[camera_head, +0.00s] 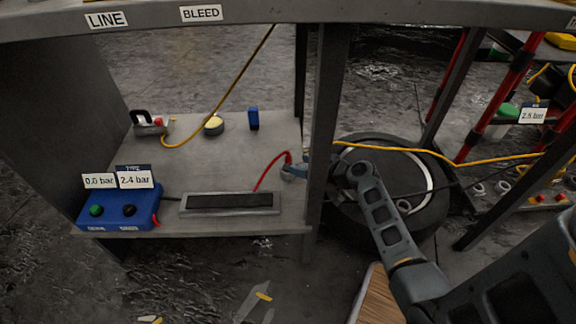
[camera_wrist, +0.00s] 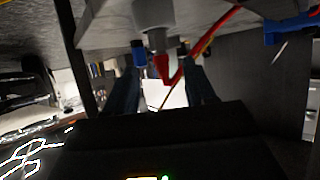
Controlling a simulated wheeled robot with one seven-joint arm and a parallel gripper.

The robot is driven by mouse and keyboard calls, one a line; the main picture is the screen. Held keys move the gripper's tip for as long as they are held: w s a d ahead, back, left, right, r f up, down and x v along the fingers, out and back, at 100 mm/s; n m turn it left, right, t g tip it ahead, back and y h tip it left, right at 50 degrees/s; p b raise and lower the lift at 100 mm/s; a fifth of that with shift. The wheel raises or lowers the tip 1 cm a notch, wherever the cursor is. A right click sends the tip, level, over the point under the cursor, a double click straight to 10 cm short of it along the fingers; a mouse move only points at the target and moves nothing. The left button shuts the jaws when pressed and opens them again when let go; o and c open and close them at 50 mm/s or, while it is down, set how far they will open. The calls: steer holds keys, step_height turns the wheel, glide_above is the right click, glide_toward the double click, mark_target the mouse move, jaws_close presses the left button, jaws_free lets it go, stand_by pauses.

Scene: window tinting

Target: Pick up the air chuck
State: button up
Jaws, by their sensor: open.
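The air chuck appears to be the grey piece (camera_head: 288,170) at the end of a red hose (camera_head: 268,170), at the right edge of the shelf. My gripper (camera_head: 306,172) is at that edge, right beside the piece, and partly hides it. In the wrist view my gripper (camera_wrist: 166,80) is open. Its two dark blue fingers stand on either side of a grey body with a red tip (camera_wrist: 161,67), which looks like the chuck. A gap shows beside the fingers; contact cannot be told.
The shelf (camera_head: 240,150) carries a blue gauge box (camera_head: 125,210), a dark tray (camera_head: 230,203), a round yellow-topped item (camera_head: 213,125) and a small blue block (camera_head: 253,118). A grey post (camera_head: 325,120) stands close by my gripper. A tyre (camera_head: 430,205) lies behind my arm.

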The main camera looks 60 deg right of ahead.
mark_target(288, 160)
steer(key=shift+w+d, duration=0.15)
steer(key=shift+w, duration=0.4)
steer(key=b+x, duration=0.1)
steer(key=x, duration=0.4)
steer(key=shift+w, duration=0.3)
jaws_close()
